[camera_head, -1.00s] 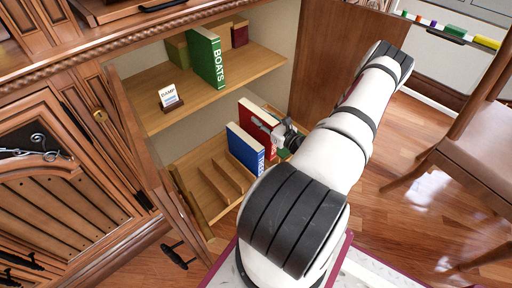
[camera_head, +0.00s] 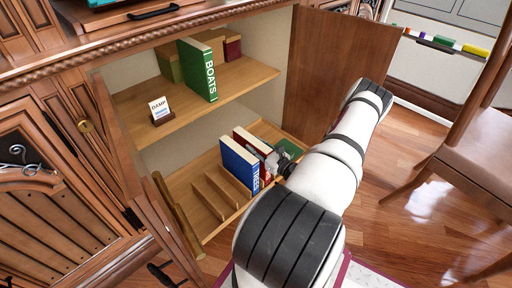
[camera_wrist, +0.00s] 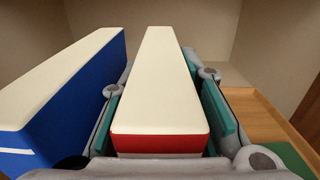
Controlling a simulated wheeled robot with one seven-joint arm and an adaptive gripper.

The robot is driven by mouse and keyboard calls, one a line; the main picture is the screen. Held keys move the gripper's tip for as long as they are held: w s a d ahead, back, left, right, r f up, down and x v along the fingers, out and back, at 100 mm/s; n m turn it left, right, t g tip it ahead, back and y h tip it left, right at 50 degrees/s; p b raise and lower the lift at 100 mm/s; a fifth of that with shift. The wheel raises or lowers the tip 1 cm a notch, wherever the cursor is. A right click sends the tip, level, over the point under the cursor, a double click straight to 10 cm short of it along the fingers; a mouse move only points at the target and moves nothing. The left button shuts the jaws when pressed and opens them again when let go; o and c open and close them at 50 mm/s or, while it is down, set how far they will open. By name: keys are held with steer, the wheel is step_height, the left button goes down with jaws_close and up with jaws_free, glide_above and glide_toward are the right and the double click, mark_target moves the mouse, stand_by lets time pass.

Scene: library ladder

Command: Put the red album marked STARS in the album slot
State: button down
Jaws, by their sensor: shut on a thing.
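The red album (camera_head: 243,135) stands upright on the lower shelf area of the cabinet, just right of the blue album (camera_head: 238,163). Its STARS lettering is not readable, as my gripper covers much of it. My gripper (camera_head: 279,161) is shut on the red album. In the wrist view, the cream page block and red spine (camera_wrist: 160,145) sit between the two green-padded fingers. The blue album (camera_wrist: 85,85) is close on the left there, with a narrow gap. Whether the red album's bottom touches the shelf is hidden. Low wooden dividers (camera_head: 219,188) form slots left of the blue album.
The upper shelf (camera_head: 240,77) holds a green BOATS book (camera_head: 198,68) and a DAMP card (camera_head: 159,108). A flat green thing (camera_head: 291,149) lies right of the red album. Open cabinet doors (camera_head: 333,75) flank the opening. A chair (camera_head: 470,150) stands at right.

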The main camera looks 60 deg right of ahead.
steer(key=c, duration=1.2)
jaws_free()
steer(key=shift+r, duration=0.1)
steer(key=p+v, duration=0.3)
steer(key=v, duration=0.9)
steer(key=shift+p, duration=0.3)
